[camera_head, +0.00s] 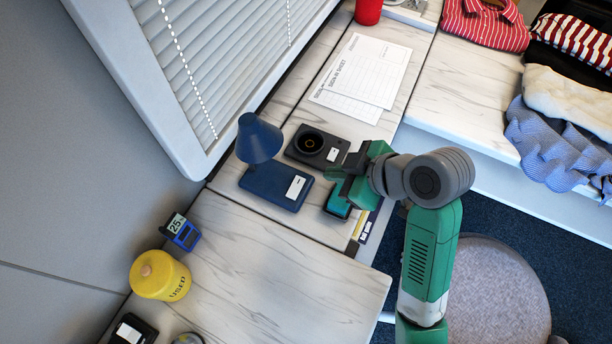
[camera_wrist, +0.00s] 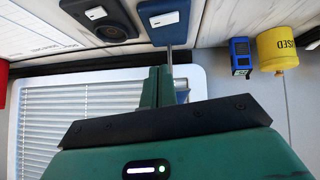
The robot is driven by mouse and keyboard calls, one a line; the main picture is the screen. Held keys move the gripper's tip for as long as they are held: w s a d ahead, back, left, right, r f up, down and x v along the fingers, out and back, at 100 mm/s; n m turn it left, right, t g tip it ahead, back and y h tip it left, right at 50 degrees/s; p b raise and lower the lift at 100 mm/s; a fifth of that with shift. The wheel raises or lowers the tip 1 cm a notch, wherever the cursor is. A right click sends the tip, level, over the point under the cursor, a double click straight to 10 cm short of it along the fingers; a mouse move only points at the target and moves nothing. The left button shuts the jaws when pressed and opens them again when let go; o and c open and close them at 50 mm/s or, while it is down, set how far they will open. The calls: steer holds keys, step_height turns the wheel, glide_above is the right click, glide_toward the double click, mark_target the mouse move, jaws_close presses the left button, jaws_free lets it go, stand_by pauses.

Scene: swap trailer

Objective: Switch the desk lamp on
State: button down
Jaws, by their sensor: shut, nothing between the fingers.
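The blue desk lamp (camera_head: 260,142) stands upright on the worktop by the blinds, its cone shade over a flat blue base (camera_head: 268,187). A white rocker switch (camera_head: 295,187) is on the right end of that base. No glow shows from the shade. In the wrist view the base with its white switch (camera_wrist: 165,18) is at the top centre, and the shade is mostly hidden behind my fingers. My gripper (camera_head: 334,173) is shut and empty, up and right of the switch in the head view, apart from it. Its fingers (camera_wrist: 154,88) point toward the lamp side in the wrist view.
A black device with a round orifice and white switch (camera_head: 311,146) sits close beside the lamp. A teal object (camera_head: 338,204) lies under my gripper. Sign-in sheets (camera_head: 362,76), a blue timer (camera_head: 180,232) and a yellow pot (camera_head: 160,275) are farther off. Worktop below the lamp is clear.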

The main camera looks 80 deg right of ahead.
glide_above(295, 179)
steer(key=s+a, duration=0.2)
steer(key=s, duration=0.1)
steer(key=f, duration=0.7)
steer(key=shift+w+d+f, duration=0.1)
steer(key=shift+w+d, duration=0.1)
steer(key=shift+d, duration=0.05)
steer(key=f, duration=0.2)
steer(key=shift+s+d+f, duration=0.15)
steer(key=shift+s+f, duration=0.05)
steer(key=shift+f, duration=0.1)
steer(key=shift+d+f, duration=0.1)
steer(key=shift+f, duration=0.5)
